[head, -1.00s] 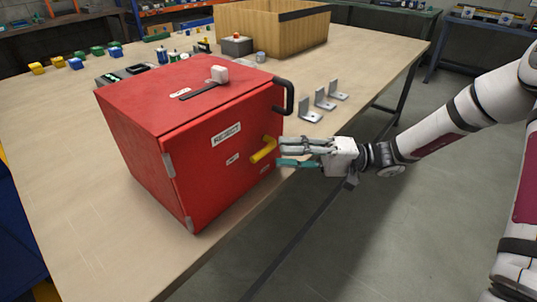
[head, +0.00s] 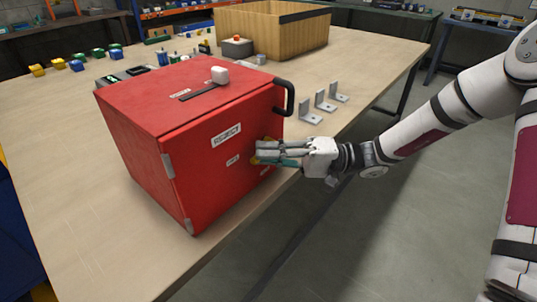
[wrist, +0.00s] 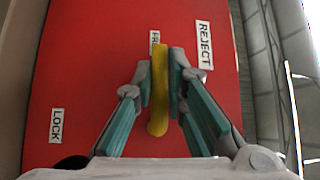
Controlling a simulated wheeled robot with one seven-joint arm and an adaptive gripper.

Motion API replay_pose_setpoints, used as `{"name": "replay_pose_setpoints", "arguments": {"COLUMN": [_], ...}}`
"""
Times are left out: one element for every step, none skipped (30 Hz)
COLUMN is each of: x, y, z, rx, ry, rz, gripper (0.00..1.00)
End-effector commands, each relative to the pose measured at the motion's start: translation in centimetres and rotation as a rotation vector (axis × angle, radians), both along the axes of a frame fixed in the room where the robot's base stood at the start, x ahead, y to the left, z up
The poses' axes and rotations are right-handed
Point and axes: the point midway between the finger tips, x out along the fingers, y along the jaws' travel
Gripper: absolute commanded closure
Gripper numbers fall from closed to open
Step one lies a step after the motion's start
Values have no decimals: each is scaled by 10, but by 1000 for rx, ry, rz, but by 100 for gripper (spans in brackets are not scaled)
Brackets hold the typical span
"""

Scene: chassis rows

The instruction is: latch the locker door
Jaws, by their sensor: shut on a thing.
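The red locker (head: 190,130) stands on the workbench with its door (head: 222,165) facing me; the door looks closed against the body. A yellow latch handle (head: 254,160) on the door is mostly hidden behind my fingers in the head view. In the wrist view the yellow handle (wrist: 159,90) runs upright in the picture between my fingertips. My gripper (head: 262,154) is shut on the handle, close to the door. The wrist view also shows a REJECT label (wrist: 204,44), a LOCK label (wrist: 56,126) and a partly covered label (wrist: 154,42).
A black pull handle (head: 289,97) sticks out at the door's upper right edge. Several grey angle brackets (head: 324,102) stand on the bench (head: 80,220) right of the locker. A wooden crate (head: 270,30) is behind. The floor right of the bench is clear.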

Motion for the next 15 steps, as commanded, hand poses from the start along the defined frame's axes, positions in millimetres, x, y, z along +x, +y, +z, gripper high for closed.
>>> {"name": "replay_pose_setpoints", "arguments": {"x": [0, 0, 0, 0, 0, 0, 0, 0, 0, 0, 0, 0, 0, 0, 0], "y": [0, 0, 0, 0, 0, 0, 0, 0, 0, 0, 0, -1, -1, -1, -1], "z": [0, 0, 0, 0, 0, 0, 0, -1, -1, -2, -2, -2, -3, -4, -5], "rx": [0, -1, -2, -3, -4, -9, -12, -17, -26, -33, -41, -54, -64, -76, -94], "ry": [0, -1, -2, -3, -7, -11, -16, -23, -33, -41, -51, -66, -80, -96, -116], "rz": [0, 0, -1, 0, -1, 0, 0, 0, 0, 1, 0, 0, 0, 0, 1], "gripper": [100, 100, 100, 100, 100, 100, 100, 100, 100, 100, 100, 100, 100, 100, 100]}}
